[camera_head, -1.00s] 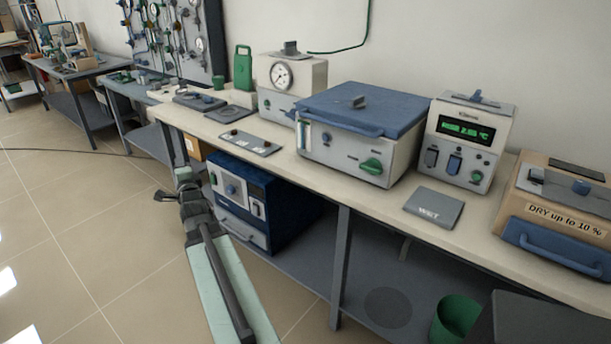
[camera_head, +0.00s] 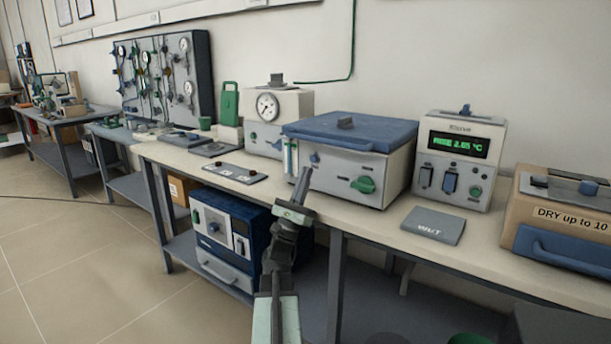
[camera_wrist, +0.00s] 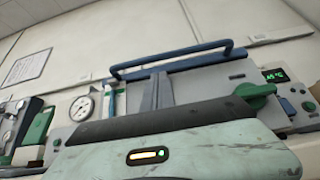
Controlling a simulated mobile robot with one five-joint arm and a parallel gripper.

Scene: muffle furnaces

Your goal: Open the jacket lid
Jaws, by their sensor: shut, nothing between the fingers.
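The jacket is a white box with a blue lid (camera_head: 352,131) on the bench. The lid lies shut on the box (camera_head: 335,172), with a blue bar handle along its front edge and a small dark knob on top. A green knob (camera_head: 363,185) is on the front panel. My gripper (camera_head: 302,177) is shut and empty in front of the left part of that panel, below the handle; I cannot tell how far from it. In the wrist view the shut fingers (camera_wrist: 156,90) point toward the box, and the blue handle (camera_wrist: 175,57) shows above them.
A gauge unit (camera_head: 278,118) stands left of the box and a unit with a green display (camera_head: 460,160) right of it. A grey plate (camera_head: 433,225) lies on the bench (camera_head: 385,222). A tan box with a blue handle (camera_head: 565,215) stands at far right. A blue furnace (camera_head: 225,238) sits underneath.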

